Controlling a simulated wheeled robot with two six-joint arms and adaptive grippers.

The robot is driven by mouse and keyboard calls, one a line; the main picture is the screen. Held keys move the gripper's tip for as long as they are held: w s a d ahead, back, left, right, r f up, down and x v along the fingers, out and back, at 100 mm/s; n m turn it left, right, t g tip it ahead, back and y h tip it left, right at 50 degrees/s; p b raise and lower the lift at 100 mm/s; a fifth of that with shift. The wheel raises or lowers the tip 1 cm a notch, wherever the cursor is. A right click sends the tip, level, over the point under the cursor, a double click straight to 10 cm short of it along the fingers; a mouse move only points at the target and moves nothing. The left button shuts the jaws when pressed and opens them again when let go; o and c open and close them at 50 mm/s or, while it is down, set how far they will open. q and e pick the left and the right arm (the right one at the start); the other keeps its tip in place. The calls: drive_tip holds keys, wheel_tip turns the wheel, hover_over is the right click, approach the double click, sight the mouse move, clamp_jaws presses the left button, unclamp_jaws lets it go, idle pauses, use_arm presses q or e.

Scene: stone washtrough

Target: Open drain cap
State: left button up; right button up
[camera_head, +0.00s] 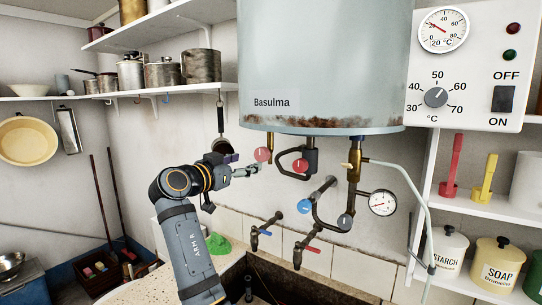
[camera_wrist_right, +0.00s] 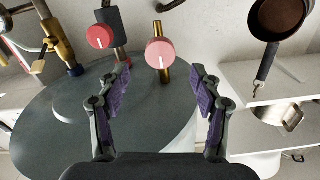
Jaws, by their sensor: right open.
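My right gripper (camera_head: 247,171) is open and empty under the left part of the boiler (camera_head: 325,65). A pinkish-red round cap with a white mark (camera_head: 263,155) sits on a short brass stem beneath the boiler, just right of the fingers. In the right wrist view the same cap (camera_wrist_right: 160,52) shows ahead of and between the two spread fingers (camera_wrist_right: 163,90), apart from both. No label names it, so I cannot tell for sure that it is the drain cap. My left gripper is not in view.
A pan (camera_head: 221,145) hangs behind my gripper. The stone trough (camera_head: 300,285) lies below, with two taps (camera_head: 262,232) above it.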

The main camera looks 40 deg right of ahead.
sight(260, 155)
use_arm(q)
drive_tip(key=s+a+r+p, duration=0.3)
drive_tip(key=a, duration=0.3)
use_arm(e)
drive_tip(key=x, duration=0.2)
drive_tip(key=p+x, duration=0.1)
drive_tip(key=x, duration=0.4)
drive_tip(key=shift+r, duration=0.4)
drive_tip(key=shift+p+x, duration=0.6)
drive_tip(key=shift+x, duration=0.45)
drive_tip(key=shift+s+a, duration=0.1)
drive_tip(key=shift+a, duration=0.1)
drive_tip(key=shift+f, duration=0.1)
drive_tip(key=shift+d+f, duration=0.1)
drive_tip(key=shift+d, duration=0.05)
drive_tip(key=c, duration=1.2)
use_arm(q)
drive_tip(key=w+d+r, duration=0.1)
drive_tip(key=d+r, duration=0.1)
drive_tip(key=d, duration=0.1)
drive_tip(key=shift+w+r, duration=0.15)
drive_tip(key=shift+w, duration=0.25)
use_arm(e)
drive_tip(key=shift+o, duration=0.2)
